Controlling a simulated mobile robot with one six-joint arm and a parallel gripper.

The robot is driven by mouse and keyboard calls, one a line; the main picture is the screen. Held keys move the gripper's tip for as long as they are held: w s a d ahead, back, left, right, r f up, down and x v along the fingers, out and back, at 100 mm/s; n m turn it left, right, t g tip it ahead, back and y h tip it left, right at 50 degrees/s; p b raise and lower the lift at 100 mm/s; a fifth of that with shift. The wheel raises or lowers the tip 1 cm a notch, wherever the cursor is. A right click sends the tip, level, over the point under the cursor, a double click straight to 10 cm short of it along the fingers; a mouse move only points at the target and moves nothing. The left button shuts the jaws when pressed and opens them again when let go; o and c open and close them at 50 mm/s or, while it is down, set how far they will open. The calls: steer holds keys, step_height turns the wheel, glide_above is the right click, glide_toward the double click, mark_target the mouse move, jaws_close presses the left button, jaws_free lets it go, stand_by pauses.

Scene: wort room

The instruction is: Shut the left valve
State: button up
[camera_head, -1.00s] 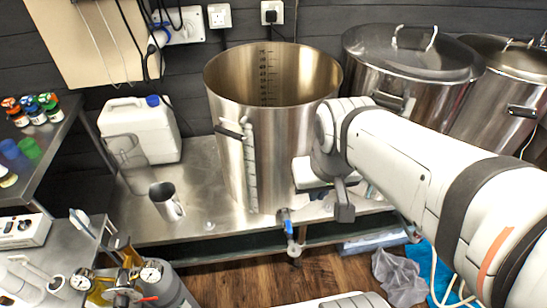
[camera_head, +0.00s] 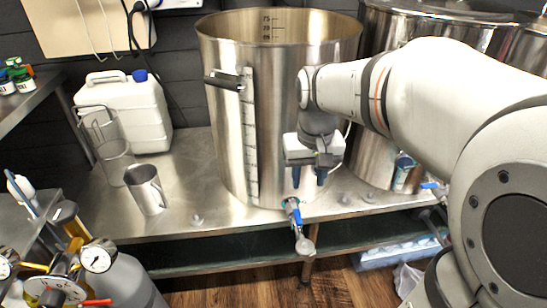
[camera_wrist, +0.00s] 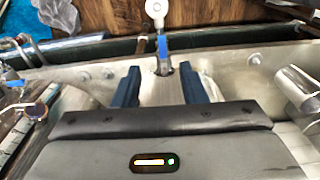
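The left valve (camera_head: 295,215) sticks out at the front foot of the left steel pot (camera_head: 228,130). It has a blue handle and a pale outlet end that hangs over the bench edge. In the wrist view the left valve (camera_wrist: 162,50) lies beyond my fingertips, roughly between their lines, with the blue handle pointing along it. My gripper (camera_head: 309,177) is in front of the pot's lower wall, just above the valve, fingers pointing down. In the wrist view my gripper (camera_wrist: 160,85) has its two blue fingers apart, with nothing held between them.
A second valve with a blue handle (camera_head: 432,186) sits to the right, by the right pot (camera_head: 385,150), partly behind my arm. A steel jug (camera_head: 147,190) and a white canister (camera_head: 135,110) stand on the bench left of the pot. Pressure gauges (camera_head: 98,256) are at lower left.

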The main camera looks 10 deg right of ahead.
steer(key=b, duration=0.7)
glide_above(298, 217)
steer(key=shift+g, duration=0.4)
step_height(298, 217, down, 10)
steer(key=shift+r, duration=0.2)
step_height(298, 217, down, 7)
steer(key=b, duration=0.3)
steer(key=shift+f, duration=0.15)
steer(key=shift+c, duration=0.2)
jaws_close()
